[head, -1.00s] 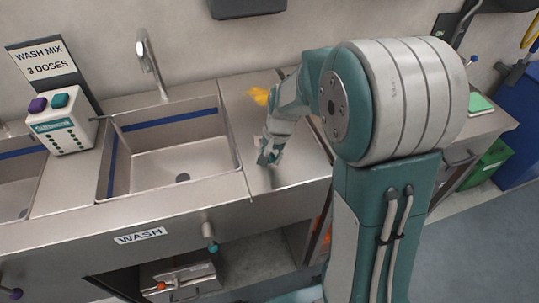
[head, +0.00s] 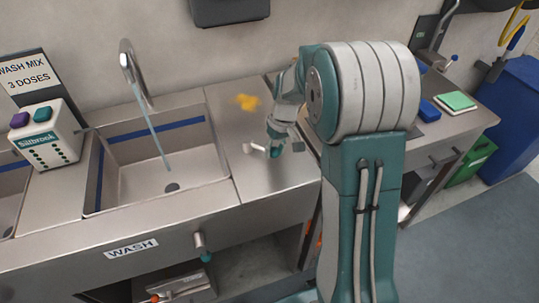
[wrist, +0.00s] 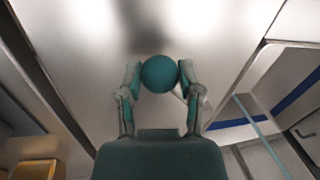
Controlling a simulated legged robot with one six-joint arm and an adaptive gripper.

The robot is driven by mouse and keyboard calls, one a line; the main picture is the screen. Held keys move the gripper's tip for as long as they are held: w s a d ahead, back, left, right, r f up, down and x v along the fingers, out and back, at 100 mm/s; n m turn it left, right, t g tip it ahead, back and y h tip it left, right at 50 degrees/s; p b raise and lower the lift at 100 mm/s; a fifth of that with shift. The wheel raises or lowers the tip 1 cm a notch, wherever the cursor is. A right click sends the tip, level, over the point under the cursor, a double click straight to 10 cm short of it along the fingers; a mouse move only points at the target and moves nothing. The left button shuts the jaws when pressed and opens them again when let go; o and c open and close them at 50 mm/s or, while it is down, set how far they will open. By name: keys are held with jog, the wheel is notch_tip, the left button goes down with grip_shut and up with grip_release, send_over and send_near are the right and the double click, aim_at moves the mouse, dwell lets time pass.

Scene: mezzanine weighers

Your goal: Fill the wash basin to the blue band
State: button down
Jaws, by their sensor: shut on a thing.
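The wash basin (head: 118,190) is a steel sink with a blue band (head: 150,129) high on its inner walls. A thin stream of water (head: 155,130) runs from the tall tap (head: 127,68) down near the drain (head: 172,187). The bottom looks bare; I cannot tell any water depth. My gripper (head: 272,151) is on the steel counter right of the basin, shut on a teal ball knob (wrist: 159,74). A pale lever (head: 256,147) shows beside it in the head view. The stream also shows in the wrist view (wrist: 250,115).
A white dispenser (head: 44,140) with purple and teal buttons stands left of the basin, before a sign reading WASH MIX 3 DOSES (head: 25,75).

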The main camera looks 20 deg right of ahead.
jog(key=w+n, duration=0.1)
jog(key=w+d+n, duration=0.1)
jog(key=n, duration=0.1)
jog(key=shift+w+d, duration=0.1)
jog(key=shift+d, duration=0.15)
jog(key=shift+w+d+r+n+g, duration=0.1)
jog(key=shift+w+d+n+g, duration=0.2)
jog(key=shift+n, duration=0.35)
jog(key=shift+w+a+r+n+g, duration=0.1)
jog(key=shift+w+n, duration=0.3)
jog(key=shift+n, duration=0.25)
jog(key=shift+c, duration=1.3)
grip_release()
jog(key=shift+f, duration=0.15)
jog(key=shift+d, duration=0.1)
jog(key=v, duration=1.2)
jog(key=shift+a, duration=0.25)
jog(key=shift+w, duration=0.15)
